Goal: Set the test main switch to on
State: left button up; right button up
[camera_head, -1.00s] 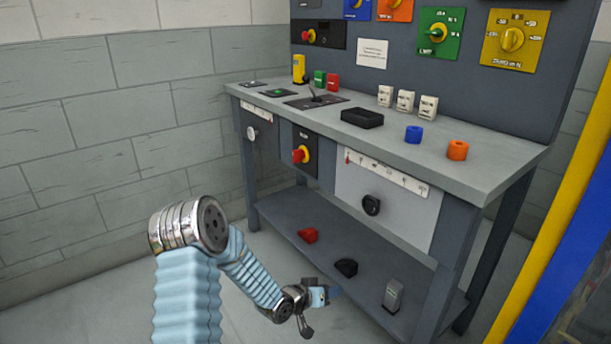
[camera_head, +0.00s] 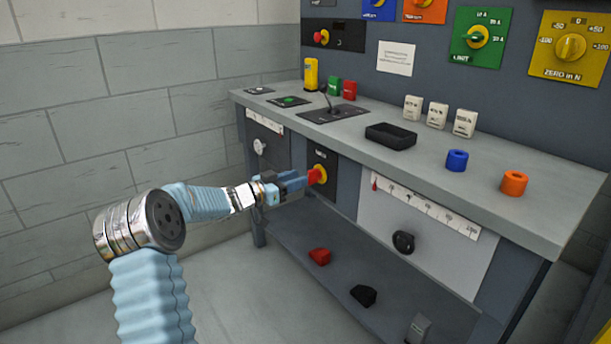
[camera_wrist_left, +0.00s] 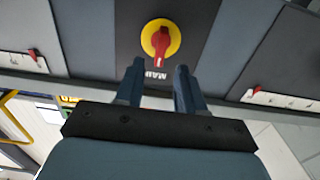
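The main switch is a red handle on a yellow disc (camera_head: 321,173), set on a black plate in the bench front below the worktop. In the left wrist view the switch (camera_wrist_left: 161,40) lies just beyond my fingertips; its red handle points down in that picture, toward an upside-down "MAIN" label. My left gripper (camera_head: 304,180) is directly in front of the switch. My right gripper is not in view.
A similar red-and-yellow switch (camera_head: 321,37) is on the upper back panel. The worktop (camera_head: 400,170) above holds a black tray (camera_head: 391,136), a joystick plate and several blocks. A black knob (camera_head: 403,242) is on the front at right. A lower shelf holds loose caps.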

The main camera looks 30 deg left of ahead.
aim_at(308, 175)
pick_arm(q)
jog(key=shift+x, duration=2.1)
grip_shut()
